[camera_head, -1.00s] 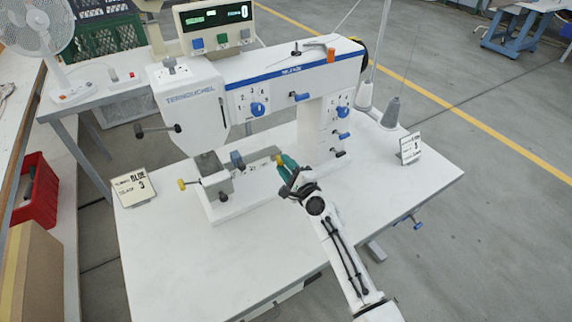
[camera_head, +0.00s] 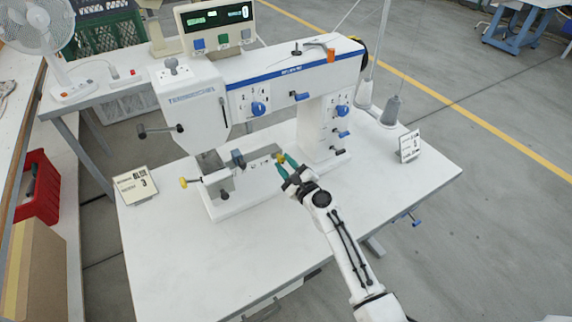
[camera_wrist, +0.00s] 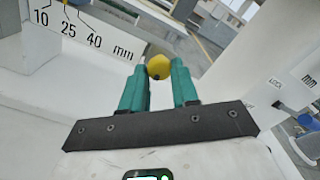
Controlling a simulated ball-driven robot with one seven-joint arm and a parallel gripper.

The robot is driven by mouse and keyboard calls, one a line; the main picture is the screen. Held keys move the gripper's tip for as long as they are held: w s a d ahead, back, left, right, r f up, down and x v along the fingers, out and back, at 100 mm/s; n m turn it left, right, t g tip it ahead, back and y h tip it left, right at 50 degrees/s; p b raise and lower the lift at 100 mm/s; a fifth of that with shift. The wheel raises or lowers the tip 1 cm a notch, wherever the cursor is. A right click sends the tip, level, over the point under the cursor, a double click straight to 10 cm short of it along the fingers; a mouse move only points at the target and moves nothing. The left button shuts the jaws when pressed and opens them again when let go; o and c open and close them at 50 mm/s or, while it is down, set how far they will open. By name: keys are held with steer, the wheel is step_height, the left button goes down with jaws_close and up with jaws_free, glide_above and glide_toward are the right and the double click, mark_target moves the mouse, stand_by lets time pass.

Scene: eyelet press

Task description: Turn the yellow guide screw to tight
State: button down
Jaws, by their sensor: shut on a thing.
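A yellow knob (camera_wrist: 158,67), which looks like the guide screw, sits between the green fingertips of my gripper (camera_wrist: 160,78) in the wrist view. The fingers are shut on it from both sides. In the head view, my gripper (camera_head: 286,165) is at the right end of the machine's low bed, and the yellow knob (camera_head: 281,158) shows just past the fingertips. A printed scale (camera_wrist: 72,30) reading 10, 25, 40 mm is left of the fingers. Any tight mark on the screw is not visible.
The white eyelet press (camera_head: 290,80) stands over the table, its column just behind my gripper. A second yellow knob (camera_head: 183,182) is at the left of the bed. The front tabletop (camera_head: 230,250) is clear.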

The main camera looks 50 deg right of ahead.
steer(key=shift+s+f, duration=0.1)
steer(key=shift+f, duration=0.05)
steer(key=c, duration=0.9)
jaws_free()
steer(key=v, duration=1)
steer(key=shift+s, duration=0.35)
steer(key=shift+a, duration=0.1)
